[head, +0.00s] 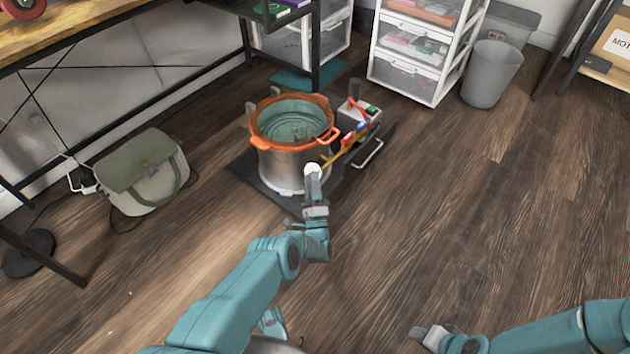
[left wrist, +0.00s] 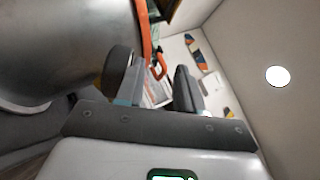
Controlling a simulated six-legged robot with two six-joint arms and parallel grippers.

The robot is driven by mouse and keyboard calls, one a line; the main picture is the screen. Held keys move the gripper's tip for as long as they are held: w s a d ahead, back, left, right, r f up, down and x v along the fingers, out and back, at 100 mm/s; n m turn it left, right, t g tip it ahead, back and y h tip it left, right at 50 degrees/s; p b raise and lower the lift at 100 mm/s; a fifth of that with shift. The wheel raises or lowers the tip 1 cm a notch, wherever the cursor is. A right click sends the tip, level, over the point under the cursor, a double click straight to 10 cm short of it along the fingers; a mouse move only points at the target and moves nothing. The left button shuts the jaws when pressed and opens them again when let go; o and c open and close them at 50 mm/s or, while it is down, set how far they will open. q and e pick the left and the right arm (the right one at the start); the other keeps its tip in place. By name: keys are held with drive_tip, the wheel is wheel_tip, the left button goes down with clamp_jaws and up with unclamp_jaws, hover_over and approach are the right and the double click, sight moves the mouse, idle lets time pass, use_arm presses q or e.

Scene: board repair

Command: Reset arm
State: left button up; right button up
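My left arm (head: 245,285) reaches in from the bottom of the head view. Its gripper (head: 313,178) is at the front right side of a steel pot (head: 285,168) with an orange rim. A small white round shape shows at the fingertips, and I cannot tell what it is part of. In the left wrist view the two dark fingers of this gripper (left wrist: 153,88) stand apart with nothing held between them. The pot wall (left wrist: 70,45) is close beside them on the left. My right gripper (head: 430,336) is low at the bottom right, away from the pot, its finger gap unclear.
The pot stands on a dark mat (head: 245,172) beside a small device with a red cable (head: 358,112). A green-grey bag (head: 145,172) lies at left by a desk. White drawers (head: 415,60) and a grey bin (head: 492,75) stand behind. Floor at right is clear.

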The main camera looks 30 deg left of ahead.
use_arm(q)
drive_tip(key=shift+r, duration=0.1)
idle(0.4)
